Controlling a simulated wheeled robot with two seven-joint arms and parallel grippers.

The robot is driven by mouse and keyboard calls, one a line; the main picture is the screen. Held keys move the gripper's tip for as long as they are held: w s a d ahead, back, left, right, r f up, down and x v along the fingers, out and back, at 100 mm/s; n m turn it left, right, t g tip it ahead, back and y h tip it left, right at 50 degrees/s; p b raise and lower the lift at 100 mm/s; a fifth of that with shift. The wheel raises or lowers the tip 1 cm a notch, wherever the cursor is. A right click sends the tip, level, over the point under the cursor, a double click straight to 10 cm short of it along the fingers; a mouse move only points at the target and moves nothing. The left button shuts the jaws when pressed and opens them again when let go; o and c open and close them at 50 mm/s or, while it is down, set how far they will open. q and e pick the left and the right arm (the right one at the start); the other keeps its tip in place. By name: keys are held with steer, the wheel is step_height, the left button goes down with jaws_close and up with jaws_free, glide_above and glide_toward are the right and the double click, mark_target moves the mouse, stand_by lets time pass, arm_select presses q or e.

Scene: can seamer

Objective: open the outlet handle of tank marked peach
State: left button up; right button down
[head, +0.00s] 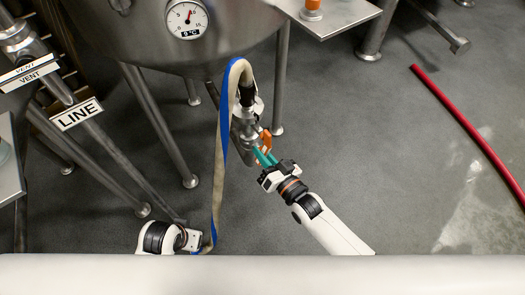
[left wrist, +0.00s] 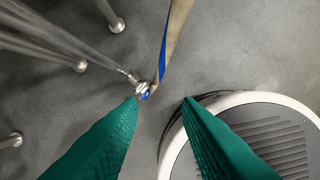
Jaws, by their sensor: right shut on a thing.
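A steel tank (head: 150,40) with a round dial gauge stands at the top of the head view; no peach mark is readable. Its outlet valve (head: 240,125) hangs below, with an orange handle (head: 265,139) on its right side. My right gripper (head: 266,157) has its teal fingers shut on the orange handle, which partly shows beyond the fingertips. My left gripper (left wrist: 159,101) is low at the left, beside the hanging hose. In the left wrist view its fingers are apart with nothing held between them.
A beige and blue hose (head: 220,150) runs from the outlet down past my left gripper. Its end fitting (left wrist: 145,91) shows in the left wrist view. A red hose (head: 465,125) lies right on mostly open floor.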

steer(key=n, duration=0.2)
steer(key=shift+n+p, duration=0.3)
steer(key=shift+p, duration=0.1)
arm_select(q)
step_height(320, 180, down, 6)
steer(key=s, duration=0.1)
steer(key=shift+f+p, duration=0.25)
steer(key=shift+p, duration=0.15)
arm_select(e)
steer(key=shift+d+n, duration=0.1)
steer(key=shift+n, duration=1.4)
arm_select(q)
steer(key=shift+f, duration=0.1)
arm_select(e)
steer(key=c, duration=1.5)
jaws_free()
